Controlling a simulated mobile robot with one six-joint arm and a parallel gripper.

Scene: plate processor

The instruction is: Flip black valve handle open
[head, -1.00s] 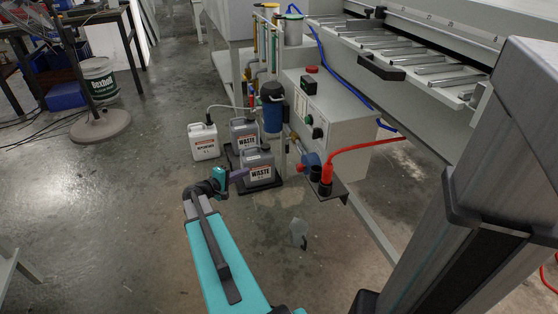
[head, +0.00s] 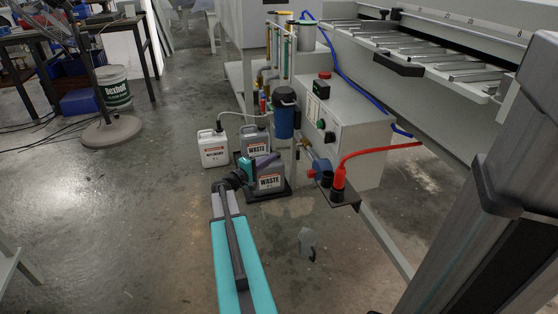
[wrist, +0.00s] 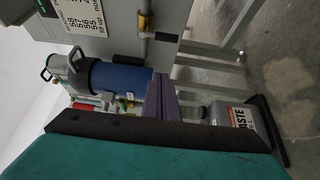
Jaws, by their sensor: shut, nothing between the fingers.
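In the wrist view the shut fingers (wrist: 162,100) appear just beside the blue filter housing (wrist: 122,79), with no contact clear. That housing (head: 284,118) stands upright in the head view and looks sideways in the wrist view. Its dark top carries a black looped part (wrist: 48,74); I cannot tell whether this is the valve handle. A brass fitting (wrist: 146,24) is on the pipe by the machine.
A red hose (head: 365,154) and a black bracket (head: 340,197) are to the right.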

